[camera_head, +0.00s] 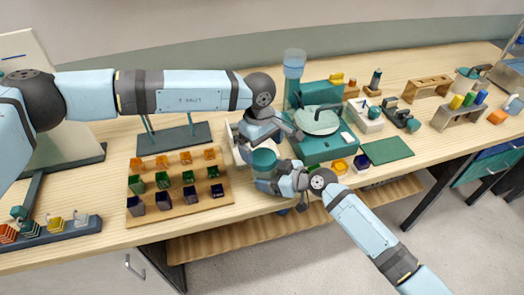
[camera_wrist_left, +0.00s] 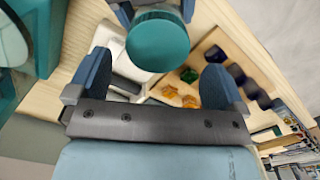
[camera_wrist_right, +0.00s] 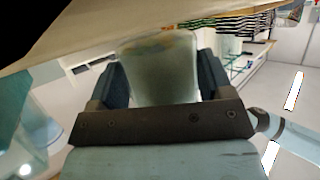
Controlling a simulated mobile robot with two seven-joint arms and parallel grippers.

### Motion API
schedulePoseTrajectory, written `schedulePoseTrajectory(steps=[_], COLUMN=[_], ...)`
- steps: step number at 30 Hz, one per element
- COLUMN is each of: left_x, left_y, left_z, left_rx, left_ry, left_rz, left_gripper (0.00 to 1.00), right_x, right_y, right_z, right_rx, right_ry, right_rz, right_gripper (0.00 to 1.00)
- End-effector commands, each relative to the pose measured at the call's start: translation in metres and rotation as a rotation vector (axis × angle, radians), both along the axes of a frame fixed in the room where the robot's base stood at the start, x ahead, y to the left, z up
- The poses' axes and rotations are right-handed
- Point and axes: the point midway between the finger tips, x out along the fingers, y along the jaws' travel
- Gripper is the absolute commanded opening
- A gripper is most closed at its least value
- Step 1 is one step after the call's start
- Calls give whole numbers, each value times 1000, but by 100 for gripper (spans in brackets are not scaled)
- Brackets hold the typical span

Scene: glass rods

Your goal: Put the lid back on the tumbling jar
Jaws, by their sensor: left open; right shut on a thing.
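The teal round lid (camera_head: 264,158) shows at the top of the jar, near the front edge of the table. In the left wrist view the lid (camera_wrist_left: 157,42) is seen from above; I cannot tell whether it is fully seated. My right gripper (camera_head: 265,181) is shut around the jar's body. The pale, translucent jar (camera_wrist_right: 158,68) fills the space between its fingers in the right wrist view. My left gripper (camera_head: 267,137) is open and empty, above and behind the lid, its fingers apart. The jar's lower part is mostly hidden by my right gripper.
A wooden tray (camera_head: 205,202) with rows of orange, green and dark blue cups lies to the left. A white box (camera_head: 237,150) is close behind the jar. A teal machine (camera_head: 322,152) with a round top stands to the right, beside a green mat (camera_head: 387,150).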

Motion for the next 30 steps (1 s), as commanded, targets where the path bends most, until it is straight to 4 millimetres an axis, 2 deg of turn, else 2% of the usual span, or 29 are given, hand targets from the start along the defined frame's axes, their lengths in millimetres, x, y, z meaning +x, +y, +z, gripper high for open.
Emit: schedulePoseTrajectory(steps=[4, 11, 13, 17, 20, 23, 27, 30], left_x=[1, 0, 0, -5, -13, -23, -26, -16], left_y=[1, 1, 0, -12, -38, -75, -125, -149], left_z=[17, 19, 19, 21, 26, 43, 84, 119], left_rx=[0, 0, -3, -70, -209, -413, -698, -865], left_ry=[0, 0, 2, 32, 105, 240, 515, 749], left_rz=[1, 1, 3, 55, 174, 375, 733, 1006], left_gripper=[97, 97, 95, 95, 95, 95, 95, 95], right_x=[0, 0, 0, 0, 0, 0, 0, 0], right_y=[1, 1, 1, 1, 1, 1, 1, 1], right_z=[1, 1, 1, 1, 1, 1, 1, 1], right_rx=[2, 2, 2, 2, 2, 2, 2, 2], right_ry=[-1, -1, -1, -1, -1, -1, -1, -1], right_rz=[1, 1, 1, 1, 1, 1, 1, 1], right_gripper=[7, 7, 7, 7, 7, 7, 7, 7])
